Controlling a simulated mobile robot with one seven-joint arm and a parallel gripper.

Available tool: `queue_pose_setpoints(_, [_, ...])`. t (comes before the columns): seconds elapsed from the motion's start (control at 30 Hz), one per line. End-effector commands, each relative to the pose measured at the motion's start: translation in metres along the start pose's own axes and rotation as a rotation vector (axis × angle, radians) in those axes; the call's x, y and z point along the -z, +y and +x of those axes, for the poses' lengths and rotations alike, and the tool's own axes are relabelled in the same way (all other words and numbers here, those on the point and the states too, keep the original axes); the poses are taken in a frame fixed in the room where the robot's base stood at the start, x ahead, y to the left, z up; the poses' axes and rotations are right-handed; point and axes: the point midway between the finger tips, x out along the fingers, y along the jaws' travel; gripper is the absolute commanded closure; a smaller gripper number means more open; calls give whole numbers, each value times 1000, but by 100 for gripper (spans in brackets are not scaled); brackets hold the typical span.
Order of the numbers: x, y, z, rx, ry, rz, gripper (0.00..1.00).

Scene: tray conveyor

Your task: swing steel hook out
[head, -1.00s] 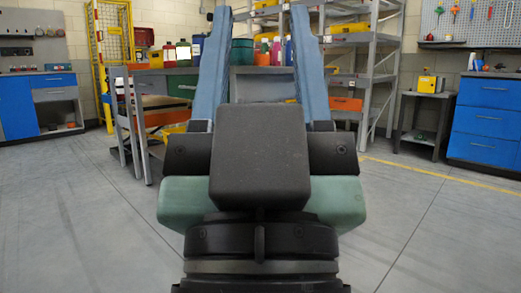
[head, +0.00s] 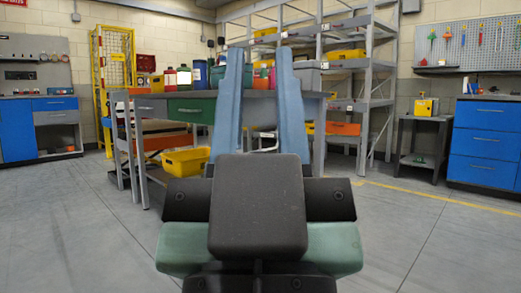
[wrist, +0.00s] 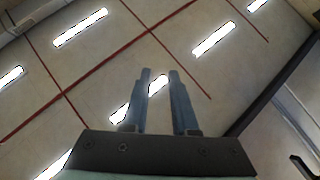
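My gripper (head: 257,55) stands upright in the middle of the head view, its two blue fingers spaced apart with nothing between them. In the wrist view my gripper (wrist: 160,74) also shows open and empty, pointing toward a ceiling with bright lamps. I cannot make out a steel hook in either view. A small dark curved shape (wrist: 305,166) lies at the lower right of the wrist view; I cannot tell what it is. My arm and gripper hide part of the bench and floor.
A workbench (head: 192,93) with bottles stands behind my gripper, a yellow bin (head: 185,162) low beside it. A metal shelf rack (head: 377,90) is behind to the right. Blue drawers (head: 487,142) stand far right and a blue cabinet (head: 17,130) far left. The nearer floor is clear.

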Motion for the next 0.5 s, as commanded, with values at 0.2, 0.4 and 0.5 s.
queue_pose_setpoints(0.2, [25,0,27,0,0,1,100])
queue_pose_setpoints(0.4, [68,1,72,0,0,3,100])
queue_pose_setpoints(0.5, [92,1,98,0,0,5,100])
